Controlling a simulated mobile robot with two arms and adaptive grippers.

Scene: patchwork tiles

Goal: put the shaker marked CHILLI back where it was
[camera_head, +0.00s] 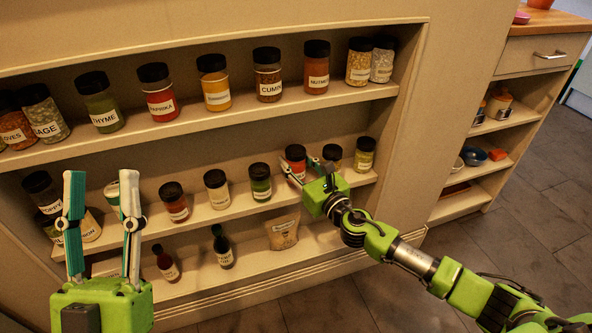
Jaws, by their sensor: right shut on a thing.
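A red shaker with a black lid (296,155) is at the middle shelf, towards its right end. My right gripper (303,170) reaches in from the right and is shut on this shaker. Its fingers cover the lower part and the label, so I cannot read CHILLI on it. I cannot tell whether its base touches the shelf. The middle shelf (235,207) holds a row of other shakers. My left gripper (101,180) is open and empty, in front of the left part of the shelves.
A green-filled shaker (260,182) stands left of the held one; shakers (333,155) and (364,155) stand close on its right. The upper shelf (200,128) holds a labelled row. Bottles and a paper bag (283,232) stand below. A side cabinet (500,130) is at right.

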